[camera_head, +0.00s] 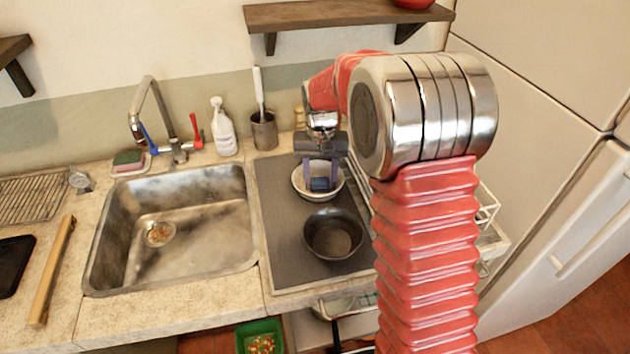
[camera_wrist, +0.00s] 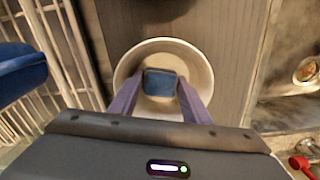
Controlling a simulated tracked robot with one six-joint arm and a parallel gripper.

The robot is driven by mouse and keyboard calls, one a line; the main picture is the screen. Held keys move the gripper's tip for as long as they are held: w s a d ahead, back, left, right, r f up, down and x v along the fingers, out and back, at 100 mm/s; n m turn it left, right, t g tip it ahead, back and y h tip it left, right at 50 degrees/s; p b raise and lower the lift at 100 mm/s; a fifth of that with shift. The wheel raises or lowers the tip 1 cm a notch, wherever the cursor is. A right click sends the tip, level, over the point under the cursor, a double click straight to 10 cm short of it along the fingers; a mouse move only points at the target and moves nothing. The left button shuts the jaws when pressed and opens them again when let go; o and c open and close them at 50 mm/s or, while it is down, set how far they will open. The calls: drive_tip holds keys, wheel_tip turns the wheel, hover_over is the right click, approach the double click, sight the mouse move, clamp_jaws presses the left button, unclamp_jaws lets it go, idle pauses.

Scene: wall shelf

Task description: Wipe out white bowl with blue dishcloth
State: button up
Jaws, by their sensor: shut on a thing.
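The white bowl (camera_head: 301,181) stands upright on a dark mat right of the sink, behind a dark bowl. It also shows in the wrist view (camera_wrist: 198,62). My gripper (camera_head: 320,182) points down into the white bowl. It is shut on the blue dishcloth (camera_wrist: 160,83), a small folded blue pad between the two fingertips. The cloth (camera_head: 320,184) is inside the bowl's rim, low over its inside. I cannot tell whether it touches the bottom.
A dark bowl (camera_head: 333,234) sits on the mat (camera_head: 285,237) in front. A metal sink (camera_head: 190,270) is left. A utensil pot (camera_head: 264,131) and soap bottle (camera_head: 223,128) stand behind. A white rack (camera_head: 487,205) is right. A wooden shelf (camera_head: 340,16) hangs above.

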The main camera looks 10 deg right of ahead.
drive_tip(key=shift+w+d, duration=0.15)
drive_tip(key=shift+w, duration=0.1)
drive_tip(key=shift+w, duration=0.25)
idle(0.3)
drive_tip(key=shift+w+a, duration=0.1)
drive_tip(key=shift+a, duration=0.3)
idle(0.5)
drive_tip(key=shift+s+r, duration=0.2)
drive_tip(key=shift+r, duration=2.05)
drive_tip(key=shift+s+r, duration=0.15)
drive_tip(key=shift+r, duration=2.2)
